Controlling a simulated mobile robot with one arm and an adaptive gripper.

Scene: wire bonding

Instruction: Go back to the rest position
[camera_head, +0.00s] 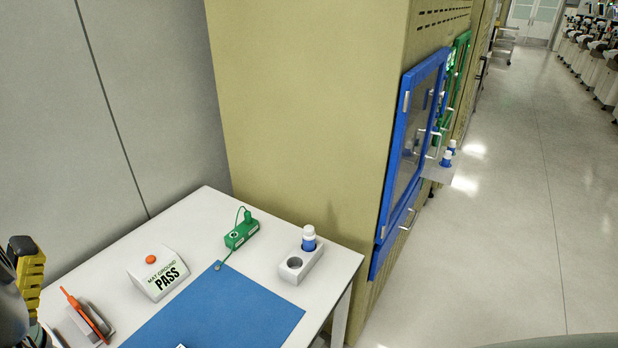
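My gripper cannot be made out in the head view. A dark grey rounded body with a yellow ridged part (31,280) and a black top is cut off by the left edge; I cannot tell what it belongs to. The white worktable (205,205) stands at the lower left with a blue mat (215,310) on it. A white holder (292,272) has one empty hole and one hole with a white-capped blue bottle (309,238) standing upright in it.
A white tester marked PASS (158,275), a green box (240,234) with a cord and an orange-handled tool (85,315) are on the table. A tall beige cabinet (300,110) with a blue-framed door (412,140) stands behind. The floor (500,250) at right is clear.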

